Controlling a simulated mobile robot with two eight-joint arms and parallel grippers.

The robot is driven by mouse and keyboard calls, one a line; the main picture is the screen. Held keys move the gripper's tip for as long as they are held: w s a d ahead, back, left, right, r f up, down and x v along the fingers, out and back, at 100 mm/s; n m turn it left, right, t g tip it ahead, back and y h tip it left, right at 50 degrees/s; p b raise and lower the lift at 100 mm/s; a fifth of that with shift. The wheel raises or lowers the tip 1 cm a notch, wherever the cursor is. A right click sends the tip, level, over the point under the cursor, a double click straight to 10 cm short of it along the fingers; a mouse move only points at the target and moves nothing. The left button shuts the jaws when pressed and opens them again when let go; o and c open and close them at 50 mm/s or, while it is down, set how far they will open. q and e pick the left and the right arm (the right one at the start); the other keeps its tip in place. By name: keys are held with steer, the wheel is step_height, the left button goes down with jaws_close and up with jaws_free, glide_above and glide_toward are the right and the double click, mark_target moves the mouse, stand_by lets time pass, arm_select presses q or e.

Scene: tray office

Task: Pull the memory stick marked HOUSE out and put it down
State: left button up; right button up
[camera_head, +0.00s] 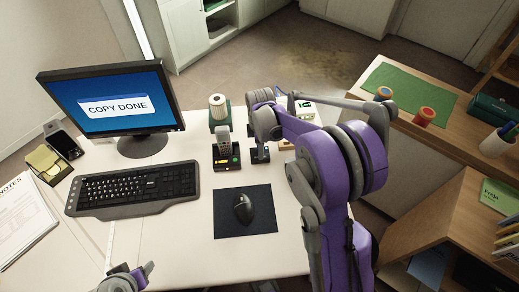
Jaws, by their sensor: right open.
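The monitor (110,98) at the left of the desk reads COPY DONE. My right arm reaches in from the lower right. Its gripper (262,147) is open, low over the back of the desk beside a small dark device (259,156). A dark device with a lit display (227,158) stands just left of it. I cannot make out a memory stick or the marking HOUSE; the wrist and small size hide detail there. Part of my left arm's end (126,280) shows at the bottom left edge, apart from these devices; its jaws are not clear.
A keyboard (135,188) and a mouse (243,207) on a dark mat (228,223) occupy the desk front. A green holder with a white roll (218,110) stands behind the devices. A white device (304,110) is behind my right arm. A side counter holds a green mat (400,84).

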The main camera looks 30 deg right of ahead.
stand_by(0.3)
jaws_close()
stand_by(0.3)
stand_by(0.6)
steer(key=shift+r, duration=0.1)
stand_by(0.6)
steer(key=shift+r+p, duration=1.6)
steer(key=shift+r, duration=1.3)
